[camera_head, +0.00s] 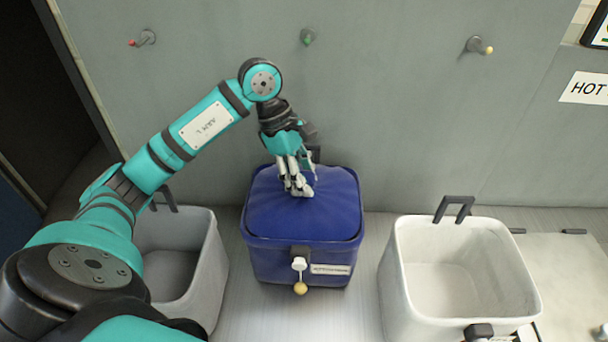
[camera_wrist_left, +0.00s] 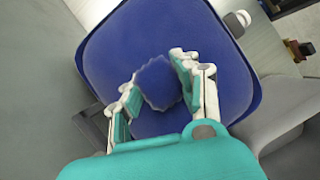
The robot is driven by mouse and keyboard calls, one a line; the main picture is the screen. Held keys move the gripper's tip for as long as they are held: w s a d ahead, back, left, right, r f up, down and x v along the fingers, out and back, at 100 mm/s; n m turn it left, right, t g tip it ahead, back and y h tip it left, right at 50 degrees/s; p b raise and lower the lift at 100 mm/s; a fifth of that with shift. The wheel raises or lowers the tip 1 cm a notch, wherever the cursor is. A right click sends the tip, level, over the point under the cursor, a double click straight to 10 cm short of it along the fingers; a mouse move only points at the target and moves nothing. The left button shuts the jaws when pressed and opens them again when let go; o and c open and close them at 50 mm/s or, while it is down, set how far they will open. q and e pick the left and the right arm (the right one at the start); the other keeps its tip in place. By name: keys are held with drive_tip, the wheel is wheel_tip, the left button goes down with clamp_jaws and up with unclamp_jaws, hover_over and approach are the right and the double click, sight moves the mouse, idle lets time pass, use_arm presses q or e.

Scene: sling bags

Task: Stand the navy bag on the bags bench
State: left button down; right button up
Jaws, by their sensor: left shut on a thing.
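The navy bag (camera_head: 303,253) is a blue, box-shaped thing with a rounded top, upright on the pale bench (camera_head: 268,322) against the grey wall. A label and a yellow ball on a white toggle are on its front. My left gripper (camera_head: 298,188) points down onto the middle of its top. In the left wrist view the bag's blue top (camera_wrist_left: 135,50) fills the middle, and the fingers (camera_wrist_left: 158,88) are on either side of a round, wavy-edged blue piece at its centre. The gripper is shut on this piece. My right gripper is out of view.
An open grey bin (camera_head: 207,270) stands left of the bag, partly behind my left arm. An open white bin (camera_head: 455,285) stands to the right, with a gap between. Pegs with red, green and yellow tips stick out of the wall above.

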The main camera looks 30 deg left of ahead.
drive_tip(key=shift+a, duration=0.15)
use_arm(q)
drive_tip(key=c, duration=1.4)
unclamp_jaws()
drive_tip(key=shift+f, duration=0.1)
drive_tip(key=shift+c, duration=0.2)
drive_tip(key=o, duration=0.5)
drive_tip(key=shift+c, duration=0.2)
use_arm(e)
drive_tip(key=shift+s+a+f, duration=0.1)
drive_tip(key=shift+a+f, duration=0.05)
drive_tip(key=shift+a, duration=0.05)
use_arm(q)
drive_tip(key=b+v, duration=0.3)
drive_tip(key=v, duration=0.9)
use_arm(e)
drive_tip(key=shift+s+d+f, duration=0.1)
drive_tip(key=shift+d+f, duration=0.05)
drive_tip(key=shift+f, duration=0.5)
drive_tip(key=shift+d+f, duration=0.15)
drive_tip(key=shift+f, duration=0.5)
use_arm(q)
drive_tip(key=shift+d, duration=0.1)
